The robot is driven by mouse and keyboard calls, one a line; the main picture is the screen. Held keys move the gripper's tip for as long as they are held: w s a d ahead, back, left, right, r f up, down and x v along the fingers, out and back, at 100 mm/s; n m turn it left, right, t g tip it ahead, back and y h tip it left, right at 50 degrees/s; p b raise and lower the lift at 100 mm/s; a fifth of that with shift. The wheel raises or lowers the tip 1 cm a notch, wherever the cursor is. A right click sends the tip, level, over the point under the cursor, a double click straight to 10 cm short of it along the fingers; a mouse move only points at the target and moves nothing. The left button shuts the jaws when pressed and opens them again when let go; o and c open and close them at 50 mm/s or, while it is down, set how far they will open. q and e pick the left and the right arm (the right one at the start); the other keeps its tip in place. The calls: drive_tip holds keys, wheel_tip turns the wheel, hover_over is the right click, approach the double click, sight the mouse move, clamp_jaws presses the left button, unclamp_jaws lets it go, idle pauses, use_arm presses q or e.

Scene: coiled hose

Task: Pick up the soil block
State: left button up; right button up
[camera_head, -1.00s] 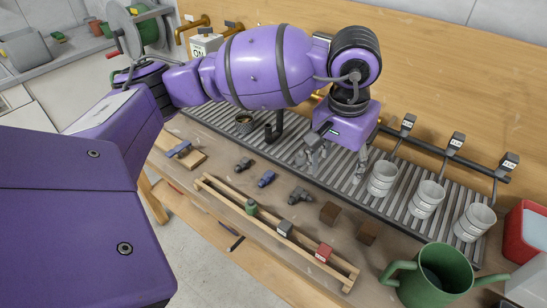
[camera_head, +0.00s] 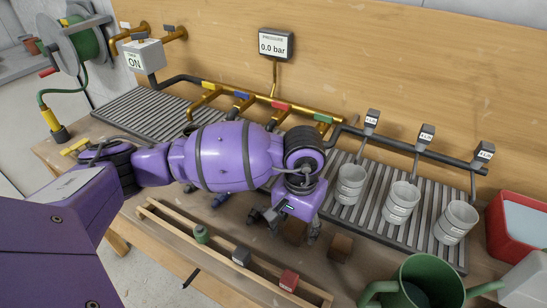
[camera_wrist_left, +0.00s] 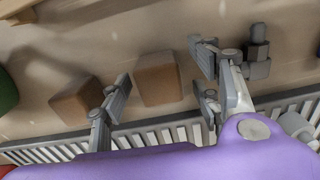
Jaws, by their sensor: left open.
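Two brown cubes, which look like soil blocks, lie on the bench. One block (camera_head: 340,247) shows clear to the right of my left gripper (camera_head: 287,226); the other block (camera_head: 295,233) is partly hidden behind the gripper. My left gripper is open and points down at the hidden one. In the left wrist view, one block (camera_wrist_left: 158,79) lies between the spread fingers of the gripper (camera_wrist_left: 163,80), with visible space around it. The other block (camera_wrist_left: 76,101) lies just outside the left finger. Neither block is held. My right gripper is not in view.
White stacked cups (camera_head: 399,203) stand on the slatted rack (camera_head: 375,227) behind. A green watering can (camera_head: 425,285) is at the front right. A wooden rail frame (camera_head: 215,255) with small items lies in front. Dark fittings (camera_wrist_left: 258,52) lie beside the right finger.

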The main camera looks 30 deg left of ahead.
use_arm(q)
drive_tip(key=shift+w+f, duration=0.1)
drive_tip(key=shift+f, duration=0.1)
drive_tip(key=shift+r, duration=0.1)
drive_tip(key=c, duration=1.2)
drive_tip(key=shift+c, duration=0.2)
